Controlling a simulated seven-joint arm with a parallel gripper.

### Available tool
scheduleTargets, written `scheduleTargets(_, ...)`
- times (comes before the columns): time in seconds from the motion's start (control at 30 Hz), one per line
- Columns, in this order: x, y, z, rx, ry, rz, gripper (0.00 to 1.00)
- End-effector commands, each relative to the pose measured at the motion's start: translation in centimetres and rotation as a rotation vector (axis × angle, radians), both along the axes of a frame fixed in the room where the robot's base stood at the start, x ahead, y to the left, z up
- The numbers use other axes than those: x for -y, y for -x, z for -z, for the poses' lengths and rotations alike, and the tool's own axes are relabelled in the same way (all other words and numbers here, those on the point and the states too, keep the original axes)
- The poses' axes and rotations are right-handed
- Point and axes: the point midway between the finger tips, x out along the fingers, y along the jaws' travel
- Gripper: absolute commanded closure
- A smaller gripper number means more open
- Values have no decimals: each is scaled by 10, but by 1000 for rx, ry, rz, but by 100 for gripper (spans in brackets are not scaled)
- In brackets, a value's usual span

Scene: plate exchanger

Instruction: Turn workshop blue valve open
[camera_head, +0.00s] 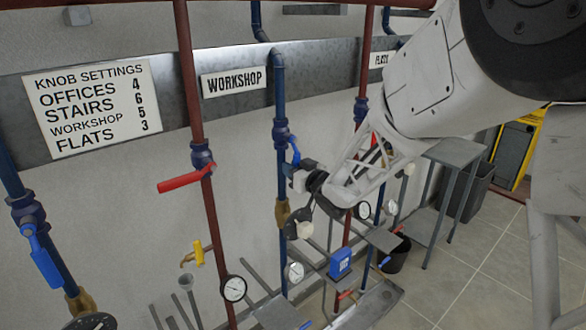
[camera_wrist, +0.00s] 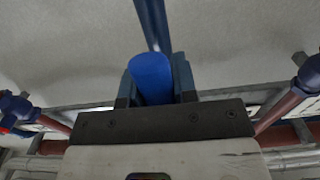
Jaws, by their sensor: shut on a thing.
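The workshop blue valve (camera_head: 282,133) sits on the blue pipe below the WORKSHOP sign (camera_head: 234,81). Its blue lever (camera_head: 294,150) slants down and to the right from the valve body, towards my gripper (camera_head: 299,178). In the wrist view the rounded blue lever (camera_wrist: 152,78) stands between the two dark fingers of my gripper (camera_wrist: 157,82). My gripper is shut on it. The lever's lower end is hidden by the gripper in the head view.
A red lever (camera_head: 186,181) on the red pipe (camera_head: 190,90) is to the left. Another blue lever (camera_head: 42,258) is at far left. Gauges, a blue box (camera_head: 340,263) and a black bucket (camera_head: 396,255) are lower down. Grey tiled floor lies open at the lower right.

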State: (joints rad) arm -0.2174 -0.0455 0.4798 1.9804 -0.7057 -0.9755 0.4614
Motion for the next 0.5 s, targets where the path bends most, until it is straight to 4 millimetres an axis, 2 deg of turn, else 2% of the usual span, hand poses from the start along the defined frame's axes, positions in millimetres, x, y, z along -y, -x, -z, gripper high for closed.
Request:
scheduleTargets(0.03,-1,1,-1,1,-1,-2,72)
scheduleTargets(0.2,-1,1,-1,1,-1,-2,48)
scheduleTargets(0.5,0,1,0,1,0,-1,48)
